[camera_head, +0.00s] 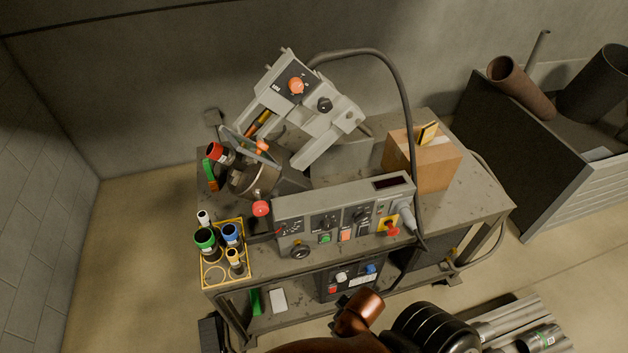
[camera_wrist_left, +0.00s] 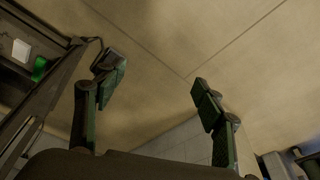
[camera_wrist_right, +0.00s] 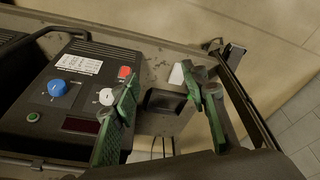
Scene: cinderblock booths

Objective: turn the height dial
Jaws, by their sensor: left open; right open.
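No readable label marks the height dial, so I cannot tell which knob it is. The grey machine on the cart has an orange knob (camera_head: 296,86) and a black knob (camera_head: 325,104) on its tilted head. Its front control panel (camera_head: 340,207) carries several small dark dials. A dark box on the lower shelf has a blue knob (camera_head: 371,269), also in the right wrist view (camera_wrist_right: 58,88), and a white knob (camera_wrist_right: 107,97). My right gripper (camera_wrist_right: 160,88) is open and empty near this box. My left gripper (camera_wrist_left: 158,82) is open and empty above floor.
The cart (camera_head: 480,210) also bears a cardboard box (camera_head: 422,162) and a yellow rack (camera_head: 248,272) with capped bottles. A thick black cable (camera_head: 405,110) arches over the machine. Pipes (camera_head: 520,322) lie on the floor at lower right. The floor left of the cart is clear.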

